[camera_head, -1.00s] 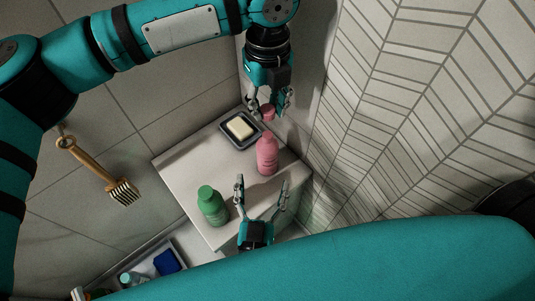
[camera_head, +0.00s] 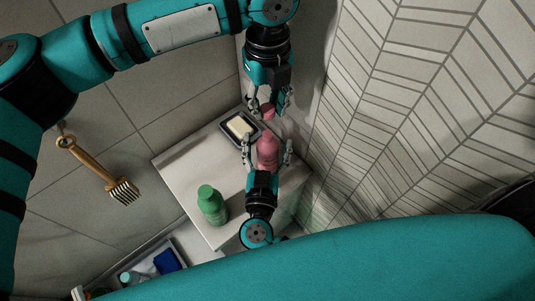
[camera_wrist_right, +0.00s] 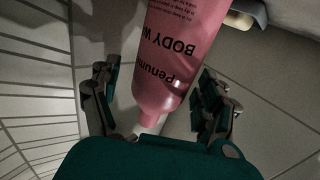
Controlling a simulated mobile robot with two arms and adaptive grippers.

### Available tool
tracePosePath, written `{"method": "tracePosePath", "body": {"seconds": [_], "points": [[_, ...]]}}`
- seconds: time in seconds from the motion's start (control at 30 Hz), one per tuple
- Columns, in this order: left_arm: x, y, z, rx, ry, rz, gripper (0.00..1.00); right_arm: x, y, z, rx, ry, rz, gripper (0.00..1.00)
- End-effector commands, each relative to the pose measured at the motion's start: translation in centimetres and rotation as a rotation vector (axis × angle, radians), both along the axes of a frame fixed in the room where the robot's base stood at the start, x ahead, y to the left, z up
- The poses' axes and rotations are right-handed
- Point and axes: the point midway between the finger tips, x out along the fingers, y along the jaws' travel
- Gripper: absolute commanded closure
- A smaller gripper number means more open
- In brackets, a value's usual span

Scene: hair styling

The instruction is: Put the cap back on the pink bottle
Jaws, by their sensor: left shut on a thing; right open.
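The pink bottle (camera_head: 267,153) stands on the white cabinet top. In the right wrist view the bottle (camera_wrist_right: 180,50) shows black lettering, and its narrow neck lies between the fingers. My right gripper (camera_head: 267,147) is open, with one finger on each side of the bottle; I cannot tell whether either touches it. My left gripper (camera_head: 268,107) is above the bottle, pointing down, shut on the pink cap (camera_head: 268,109). The cap is held close above the bottle's top; the exact gap is hard to tell.
A green bottle (camera_head: 211,205) stands on the cabinet top (camera_head: 180,170) at the front left. A dark soap dish (camera_head: 226,138) with a pale soap bar (camera_head: 239,127) lies behind the pink bottle. A wooden brush (camera_head: 98,172) hangs at left. An open drawer (camera_head: 187,253) holds several items. The tiled wall (camera_head: 400,130) is at right.

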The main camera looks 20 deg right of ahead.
Motion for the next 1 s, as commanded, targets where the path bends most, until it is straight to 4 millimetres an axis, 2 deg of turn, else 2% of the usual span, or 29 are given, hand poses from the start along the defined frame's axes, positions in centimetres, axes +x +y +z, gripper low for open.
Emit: {"method": "tracePosePath", "body": {"seconds": [0.07,0.6,0.77,1.0], "points": [[0.0,0.0,0.0,0.000,0.000,0.000,0.81,0.0,0.0,0.0,0.000,0.000,0.000,0.27],[0.0,0.0,0.0,0.000,0.000,0.000,0.81,0.0,0.0,0.0,0.000,0.000,0.000,0.98],[0.0,0.0,-0.2,0.000,0.001,0.000,0.81,0.0,0.0,0.0,0.000,0.000,0.000,1.00],[-0.1,0.0,-3.5,0.001,0.003,0.000,0.81,0.0,0.0,0.0,0.000,0.000,0.000,1.00]]}}
